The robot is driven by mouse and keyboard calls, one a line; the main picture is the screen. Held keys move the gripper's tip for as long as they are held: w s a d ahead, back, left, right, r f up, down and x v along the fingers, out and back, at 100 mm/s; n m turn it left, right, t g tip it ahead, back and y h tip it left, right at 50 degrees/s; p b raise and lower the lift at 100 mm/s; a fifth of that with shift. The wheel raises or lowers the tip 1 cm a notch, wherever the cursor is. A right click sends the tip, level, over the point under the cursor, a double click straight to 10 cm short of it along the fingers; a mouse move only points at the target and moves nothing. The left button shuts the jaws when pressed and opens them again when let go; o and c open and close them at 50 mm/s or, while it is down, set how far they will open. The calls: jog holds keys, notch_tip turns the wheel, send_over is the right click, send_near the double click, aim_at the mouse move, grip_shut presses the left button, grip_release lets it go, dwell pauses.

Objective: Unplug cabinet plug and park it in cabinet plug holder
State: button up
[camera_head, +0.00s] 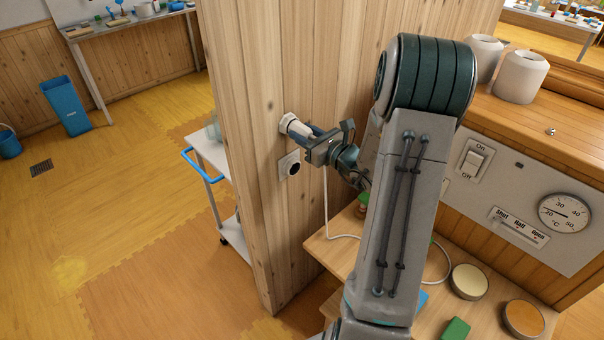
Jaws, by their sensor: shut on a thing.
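A white round plug (291,124) is at the face of the wooden wall, left of my gripper. My gripper (303,131) is shut on it, with its dark blue fingers reaching in from the right. Just below is a light square socket plate with a dark round opening (293,168), and nothing is in that opening. A white cable (326,205) hangs below my gripper and runs onto the wooden table. I cannot tell whether the plug touches the wall or sits in a holder there; any holder behind it is hidden.
My arm covers the middle right. The wooden table (322,249) holds round tins (468,282) and a green block (455,329). A panel with an On/Off switch (474,161) and a dial (564,212) is at right. A trolley with a blue handle (202,164) stands left of the wall.

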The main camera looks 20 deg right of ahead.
jog(key=shift+w, duration=0.1)
jog(key=o, duration=1.1)
jog(key=shift+c, duration=0.6)
jog(key=shift+s, duration=0.2)
jog(key=shift+b+v, duration=0.3)
jog(key=shift+v, duration=1.8)
